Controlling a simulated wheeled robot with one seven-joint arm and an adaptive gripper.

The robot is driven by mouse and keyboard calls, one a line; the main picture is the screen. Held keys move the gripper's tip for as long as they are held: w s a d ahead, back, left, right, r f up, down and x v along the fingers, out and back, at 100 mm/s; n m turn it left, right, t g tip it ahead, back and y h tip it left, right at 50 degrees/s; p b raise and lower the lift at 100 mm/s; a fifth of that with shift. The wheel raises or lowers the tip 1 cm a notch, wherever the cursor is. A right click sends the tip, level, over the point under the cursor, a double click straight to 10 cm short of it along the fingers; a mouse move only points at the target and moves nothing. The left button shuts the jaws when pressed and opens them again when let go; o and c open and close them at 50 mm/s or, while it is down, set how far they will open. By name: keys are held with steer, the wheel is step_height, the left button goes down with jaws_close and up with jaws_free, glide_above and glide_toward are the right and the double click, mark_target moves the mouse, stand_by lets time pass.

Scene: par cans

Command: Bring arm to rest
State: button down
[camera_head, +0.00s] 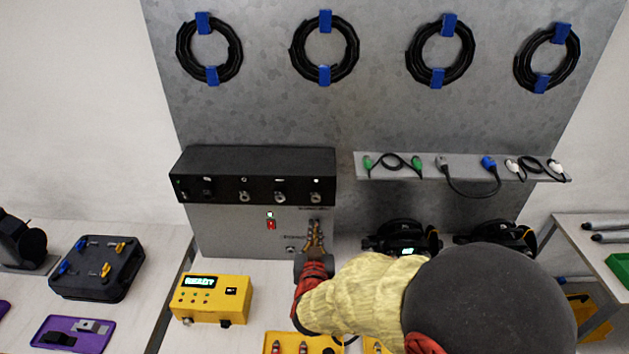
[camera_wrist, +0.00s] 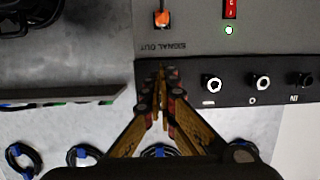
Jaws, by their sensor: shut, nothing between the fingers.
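My gripper (camera_head: 315,226) is in front of the grey panel under the black box, with its fingers pointing up. In the wrist view its brown fingers (camera_wrist: 160,78) meet at the tips, shut and empty. The fingertips appear over the lower edge of the black box in that view; I cannot tell whether they touch it. My arm reaches in from the lower right, in a yellow cover with red parts, and hides part of the bench.
The black box (camera_head: 250,163) with several sockets is close to my gripper. An orange-tipped socket (camera_wrist: 161,18) is marked SIGNAL OUT. A shelf (camera_head: 400,173) with short cables is at right. A yellow READY box (camera_head: 212,301) and par cans (camera_head: 402,238) stand on the bench.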

steer(key=s+a+f+n+g+y, duration=0.1)
steer(key=s+a+f+g, duration=0.15)
steer(key=f, duration=0.25)
steer(key=s+a+f+g+y, duration=0.2)
steer(key=s+f+g, duration=0.1)
steer(key=f, duration=0.1)
steer(key=s+n+g, duration=0.2)
steer(key=s+g, duration=0.2)
steer(key=s, duration=0.5)
steer(key=s+d+r+m+h+b, duration=0.1)
steer(key=s+d+r, duration=0.7)
steer(key=d, duration=0.3)
steer(key=s+d+r+m+h+b, duration=0.1)
steer(key=s+d+r+b, duration=0.1)
steer(key=s+d+r, duration=0.6)
steer(key=d+r, duration=0.1)
steer(key=d, duration=0.2)
steer(key=shift+d+r+m, duration=0.3)
steer(key=shift+d+r, duration=0.05)
steer(key=shift+d, duration=0.05)
